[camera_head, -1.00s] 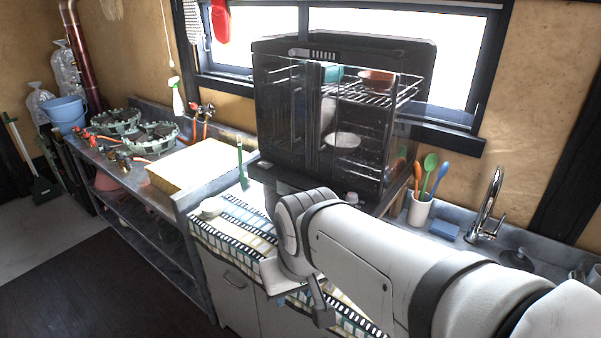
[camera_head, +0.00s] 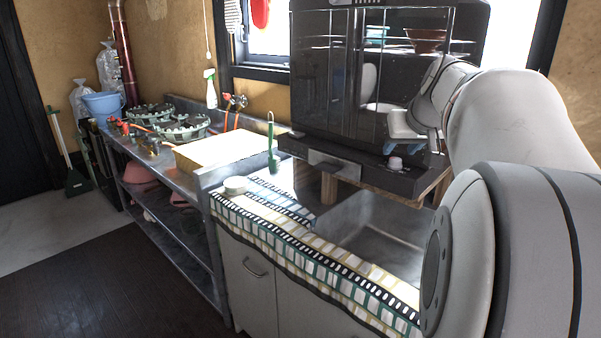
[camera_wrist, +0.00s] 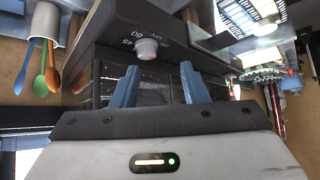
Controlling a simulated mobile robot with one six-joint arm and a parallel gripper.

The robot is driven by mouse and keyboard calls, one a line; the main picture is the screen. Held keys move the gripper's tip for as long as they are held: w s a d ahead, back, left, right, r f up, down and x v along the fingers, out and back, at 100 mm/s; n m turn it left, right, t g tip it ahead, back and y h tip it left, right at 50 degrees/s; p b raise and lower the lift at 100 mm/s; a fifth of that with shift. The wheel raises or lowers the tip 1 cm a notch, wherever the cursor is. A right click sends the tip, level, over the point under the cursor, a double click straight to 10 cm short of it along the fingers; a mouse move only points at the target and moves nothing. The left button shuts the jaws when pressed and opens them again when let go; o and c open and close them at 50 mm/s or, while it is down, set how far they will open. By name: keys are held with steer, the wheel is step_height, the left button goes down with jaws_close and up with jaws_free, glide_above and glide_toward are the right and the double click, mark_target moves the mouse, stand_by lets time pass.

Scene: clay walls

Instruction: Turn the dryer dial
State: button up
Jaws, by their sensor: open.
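The dish dryer (camera_head: 330,90) is a large black cabinet with dark see-through doors above the sink. Its pale dial (camera_head: 395,163) sits on the low front panel, toward the right. In the wrist view the dial (camera_wrist: 147,48) shows beside white numbers and marks, with the picture turned over. My gripper (camera_head: 418,146) is in front of the dryer's lower right, close to the dial. In the wrist view the two blue fingers of my gripper (camera_wrist: 160,85) are apart and empty. The dial appears beyond the gap between the fingertips, with no visible contact.
A steel sink (camera_head: 385,232) and a patterned cloth (camera_head: 300,250) lie below the dryer. A green brush (camera_head: 272,145) stands left of it. A cup of coloured spoons (camera_wrist: 48,24) is near the gripper in the wrist view. Dark floor is free at the left.

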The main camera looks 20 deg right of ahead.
mark_target(396, 159)
steer(key=w+d+f, duration=0.1)
steer(key=w, duration=0.1)
steer(key=w+d+f, duration=0.1)
steer(key=f, duration=0.1)
steer(key=w+d+f+b, duration=0.1)
steer(key=w+f, duration=0.1)
steer(key=shift+w+d+f, duration=0.15)
steer(key=shift+w+d, duration=0.1)
steer(key=shift+w, duration=0.1)
steer(key=shift+c, duration=0.4)
steer(key=c, duration=0.6)
